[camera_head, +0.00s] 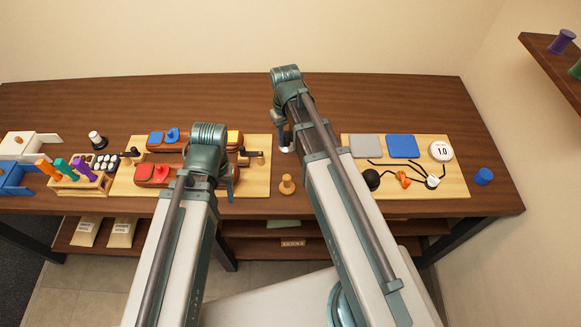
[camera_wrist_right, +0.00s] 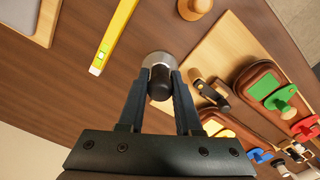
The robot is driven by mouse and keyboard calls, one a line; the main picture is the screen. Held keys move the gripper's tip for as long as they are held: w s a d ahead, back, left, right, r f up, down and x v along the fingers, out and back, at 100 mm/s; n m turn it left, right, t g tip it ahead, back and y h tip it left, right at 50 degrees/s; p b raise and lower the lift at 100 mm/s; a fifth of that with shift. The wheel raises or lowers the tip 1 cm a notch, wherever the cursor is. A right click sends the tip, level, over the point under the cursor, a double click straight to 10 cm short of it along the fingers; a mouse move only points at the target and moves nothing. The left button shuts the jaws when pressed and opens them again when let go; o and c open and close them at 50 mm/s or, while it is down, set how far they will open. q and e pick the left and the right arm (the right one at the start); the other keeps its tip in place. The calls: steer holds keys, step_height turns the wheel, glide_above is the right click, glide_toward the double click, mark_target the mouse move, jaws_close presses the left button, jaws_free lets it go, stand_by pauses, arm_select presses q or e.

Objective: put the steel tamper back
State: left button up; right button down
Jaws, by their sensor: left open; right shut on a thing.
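The steel tamper has a round steel head (camera_wrist_right: 157,60) and a black handle (camera_wrist_right: 160,86). My right gripper (camera_wrist_right: 162,80) is shut on it, with one finger on each side of the handle. In the head view my right gripper (camera_head: 284,136) is over the middle of the table, right of the saddle board, and a pale bit of the tamper (camera_head: 286,150) shows under it. My left gripper (camera_head: 232,186) is open over the right part of the saddle board (camera_head: 258,180); its own arm mostly hides it. Whether the tamper touches the table cannot be told.
A wooden knob-shaped piece (camera_head: 287,185) stands near the front edge; a yellow bar (camera_wrist_right: 115,35) lies near the tamper. The right board (camera_head: 455,182) holds pads, cords and a dial. A tool rack (camera_head: 78,180) stands left. The back of the table is clear.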

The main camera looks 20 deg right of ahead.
mark_target(286, 146)
steer(key=s+a+f+b, duration=0.3)
steer(key=s+a, duration=0.8)
steer(key=a, duration=0.1)
steer(key=w+d, duration=0.3)
steer(key=d, duration=0.1)
steer(key=w+d+f+b, duration=0.1)
steer(key=w+d, duration=0.7)
steer(key=shift+f, duration=0.35)
step_height(286, 146, down, 4)
steer(key=b, duration=0.4)
steer(key=shift+r, duration=0.2)
steer(key=c, duration=1)
jaws_free()
steer(key=shift+f, duration=0.2)
steer(key=shift+c, duration=0.2)
steer(key=o, duration=0.4)
steer(key=shift+r, duration=0.1)
steer(key=shift+o, duration=0.2)
